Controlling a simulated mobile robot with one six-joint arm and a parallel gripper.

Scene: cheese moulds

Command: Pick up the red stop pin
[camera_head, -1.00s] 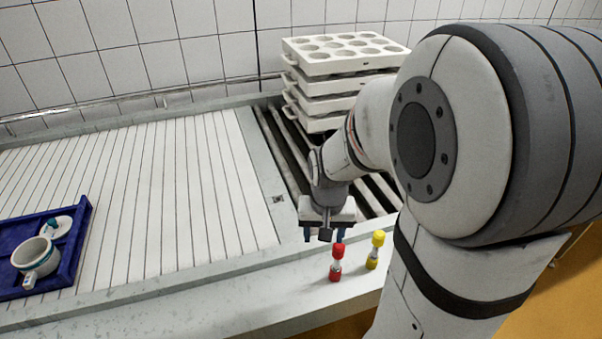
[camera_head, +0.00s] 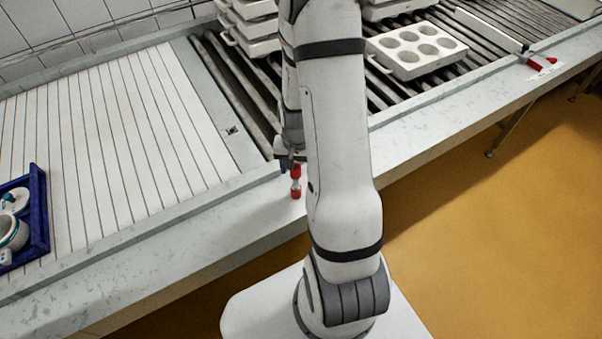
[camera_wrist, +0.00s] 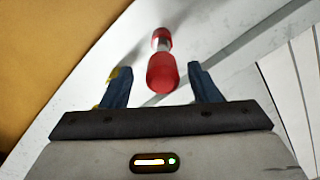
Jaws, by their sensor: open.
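The red stop pin (camera_head: 296,181) stands upright on the pale ledge along the front of the table, with red ends and a metallic middle. In the wrist view the red stop pin (camera_wrist: 162,70) shows between and a little beyond the fingertips, with space on both sides. My gripper (camera_wrist: 160,82) is open and empty, its two blue fingers apart. In the head view my gripper (camera_head: 290,158) is mostly hidden behind my arm, just above the pin. A bit of yellow (camera_wrist: 124,76), likely the yellow pin, shows behind the left finger; my arm hides it in the head view.
A slatted white board (camera_head: 100,150) lies left of the pin, with a blue tray (camera_head: 40,215) holding a white pot. Stacked white moulds (camera_head: 250,30) and a mould block (camera_head: 415,50) sit on the rollers. A red-handled item (camera_head: 535,62) lies at far right.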

